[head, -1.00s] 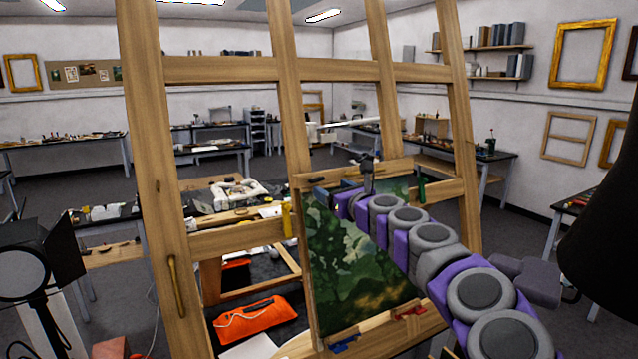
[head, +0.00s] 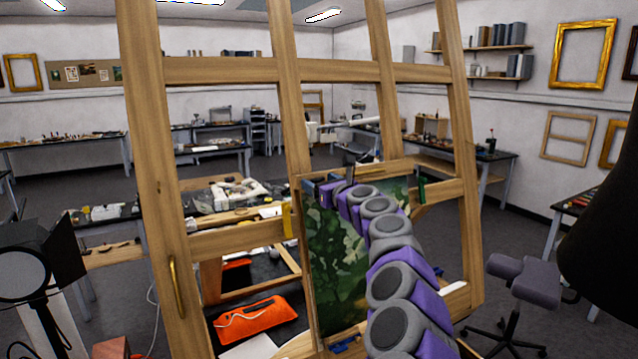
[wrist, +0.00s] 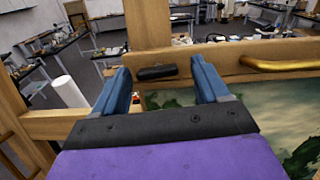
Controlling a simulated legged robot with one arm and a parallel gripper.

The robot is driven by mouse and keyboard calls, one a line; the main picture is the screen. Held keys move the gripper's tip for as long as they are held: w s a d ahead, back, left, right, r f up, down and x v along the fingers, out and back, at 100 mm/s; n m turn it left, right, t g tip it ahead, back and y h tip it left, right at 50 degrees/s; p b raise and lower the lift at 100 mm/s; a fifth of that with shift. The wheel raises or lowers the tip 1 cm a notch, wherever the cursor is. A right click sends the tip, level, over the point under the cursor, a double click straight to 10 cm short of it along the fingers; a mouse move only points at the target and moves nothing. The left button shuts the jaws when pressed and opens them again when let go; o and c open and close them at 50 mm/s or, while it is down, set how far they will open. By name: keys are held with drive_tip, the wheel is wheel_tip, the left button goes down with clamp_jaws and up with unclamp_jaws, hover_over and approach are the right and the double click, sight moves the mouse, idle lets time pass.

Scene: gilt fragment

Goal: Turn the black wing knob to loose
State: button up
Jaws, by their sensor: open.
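The black wing knob (wrist: 157,73) is a small dark bar on the wooden crosspiece (wrist: 235,62) above the painting, lying nearly level in the wrist view. My gripper (wrist: 161,66) is open, with one blue finger to the left of the knob and the other to its right. Gaps show between the knob and both fingers, so nothing is gripped. In the head view my gripper (head: 322,184) is at the upper left of the green painting (head: 335,260), and I cannot make out the knob there.
The wooden easel (head: 170,180) stands close in front, with uprights and crossbars around my arm. A brass handle (wrist: 285,64) is right of the knob. A lamp (head: 25,270) stands at the left and a stool (head: 525,280) at the right.

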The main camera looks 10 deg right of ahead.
drive_tip(key=shift+w+a, duration=0.2)
drive_tip(key=shift+a, duration=0.1)
drive_tip(key=c, duration=1.1)
drive_tip(key=shift+o, duration=0.2)
drive_tip(key=shift+d, duration=0.1)
